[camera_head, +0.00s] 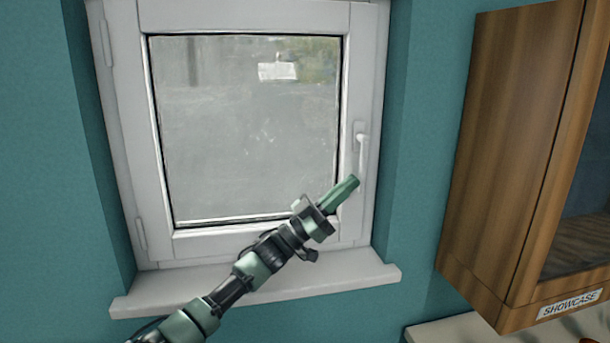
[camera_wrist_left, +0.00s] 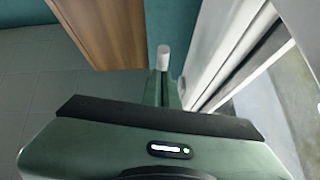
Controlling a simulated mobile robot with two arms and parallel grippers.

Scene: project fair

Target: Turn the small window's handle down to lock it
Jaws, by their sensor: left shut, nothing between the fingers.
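The small window (camera_head: 160,120) has a white frame and is set in a teal wall. Its sash looks closed in the frame. Its white handle (camera_head: 363,150) is on the right side of the sash and points down. My left gripper (camera_head: 353,182) is shut and empty, with its green fingertips at the lower part of the handle. In the left wrist view a pale handle end (camera_wrist_left: 163,56) shows just beyond the fingertips (camera_wrist_left: 162,90). I cannot tell whether they touch. My right gripper is not in view.
A wooden cabinet (camera_head: 505,130) labelled SHOWCASE hangs to the right of the window. A white sill (camera_head: 330,283) runs below the window. A pale counter top (camera_head: 470,328) shows at the lower right. Bare wall lies between window and cabinet.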

